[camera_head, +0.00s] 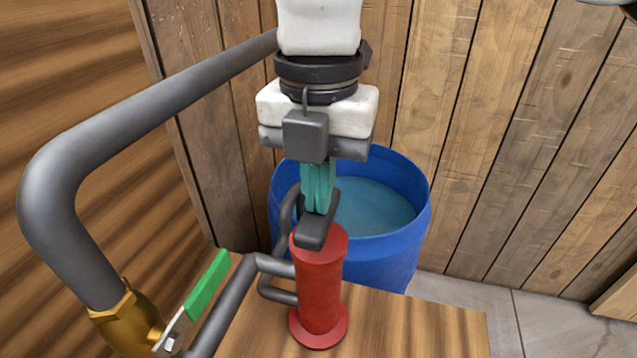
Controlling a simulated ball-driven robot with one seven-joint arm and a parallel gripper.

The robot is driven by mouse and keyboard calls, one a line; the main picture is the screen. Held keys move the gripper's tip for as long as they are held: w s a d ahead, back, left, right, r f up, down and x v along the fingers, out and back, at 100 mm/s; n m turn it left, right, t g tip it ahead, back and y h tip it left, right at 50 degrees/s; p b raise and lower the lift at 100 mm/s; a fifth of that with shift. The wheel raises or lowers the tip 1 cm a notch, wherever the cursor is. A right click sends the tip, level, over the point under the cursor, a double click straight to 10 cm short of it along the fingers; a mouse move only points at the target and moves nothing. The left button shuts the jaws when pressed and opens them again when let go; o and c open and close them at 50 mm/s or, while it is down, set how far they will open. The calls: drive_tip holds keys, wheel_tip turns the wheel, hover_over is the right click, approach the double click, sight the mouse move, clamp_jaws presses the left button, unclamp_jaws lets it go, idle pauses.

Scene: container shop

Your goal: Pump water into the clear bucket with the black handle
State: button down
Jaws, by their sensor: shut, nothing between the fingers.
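My gripper (318,205) points down at the top of the red pump (320,285), its teal fingers together with nothing between them. The fingertips are at the pump's dark grey handle (313,235); I cannot tell whether they touch it. The pump stands upright on a wooden table. The fingers and the gripper body hide part of the handle and of the space behind it. I see no clear bucket with a black handle in this view.
A blue barrel (405,255) with water in it stands behind the pump. A thick grey pipe (60,200) with a brass fitting (125,320) and a green valve lever (208,283) is at the left. The wooden tabletop (420,325) is bare right of the pump. Plank walls close the back.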

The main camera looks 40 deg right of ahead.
drive_tip(key=shift+r+p, duration=1.85)
drive_tip(key=shift+r, duration=1.2)
drive_tip(key=shift+d, duration=0.1)
